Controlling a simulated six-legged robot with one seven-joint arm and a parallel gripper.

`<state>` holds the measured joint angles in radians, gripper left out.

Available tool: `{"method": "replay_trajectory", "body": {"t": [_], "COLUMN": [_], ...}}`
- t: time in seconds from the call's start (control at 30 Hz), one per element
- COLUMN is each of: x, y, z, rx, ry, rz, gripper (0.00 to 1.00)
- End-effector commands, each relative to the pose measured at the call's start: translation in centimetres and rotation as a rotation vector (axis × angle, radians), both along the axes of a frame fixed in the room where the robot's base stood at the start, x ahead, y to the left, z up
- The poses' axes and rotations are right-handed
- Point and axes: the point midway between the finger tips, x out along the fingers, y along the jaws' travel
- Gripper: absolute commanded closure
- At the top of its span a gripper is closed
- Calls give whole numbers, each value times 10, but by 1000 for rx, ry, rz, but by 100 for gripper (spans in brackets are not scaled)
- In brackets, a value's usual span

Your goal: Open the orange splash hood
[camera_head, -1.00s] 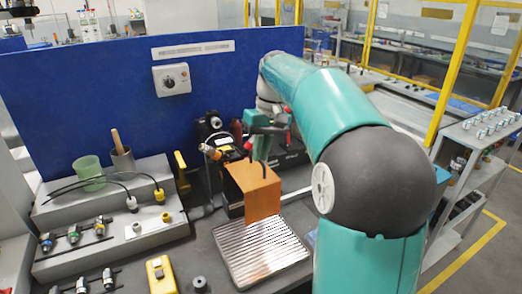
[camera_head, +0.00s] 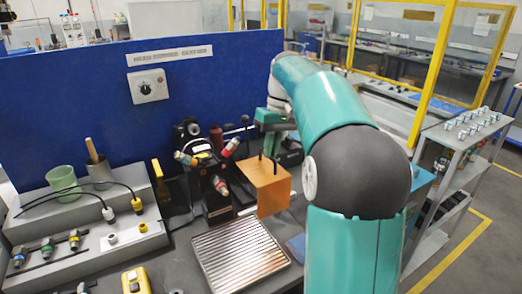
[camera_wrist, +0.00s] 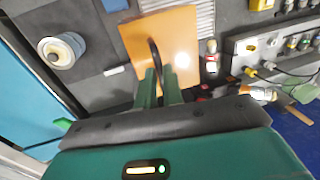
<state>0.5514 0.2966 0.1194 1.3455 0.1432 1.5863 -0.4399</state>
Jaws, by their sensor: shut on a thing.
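The orange splash hood (camera_head: 267,187) is a flat-faced orange panel standing swung out to the right of the dark machine (camera_head: 215,190). My gripper (camera_head: 268,148) is above the hood's top edge, at the end of my teal arm. In the wrist view the gripper fingers (camera_wrist: 159,88) are shut on the hood's black curved handle (camera_wrist: 155,55), and the orange hood (camera_wrist: 182,38) lies just beyond them. The machine's front, with red- and green-tipped parts, shows uncovered. The hood's hinge is hidden.
A ribbed metal tray (camera_head: 240,255) lies in front of the machine. A grey stepped stand (camera_head: 90,225) with cables and connectors is on the left. A blue panel (camera_head: 75,105) stands behind. A grey shelf rack (camera_head: 455,150) is at the right, beyond my arm.

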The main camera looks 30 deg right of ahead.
Motion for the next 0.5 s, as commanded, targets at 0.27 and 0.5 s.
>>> {"method": "replay_trajectory", "body": {"t": [0.27, 0.5], "x": [1, 0], "y": [-46, -58], "z": [1, 1], "rx": [-2, -2], "ry": [-4, -4], "rz": [-2, -1], "gripper": [100, 100]}}
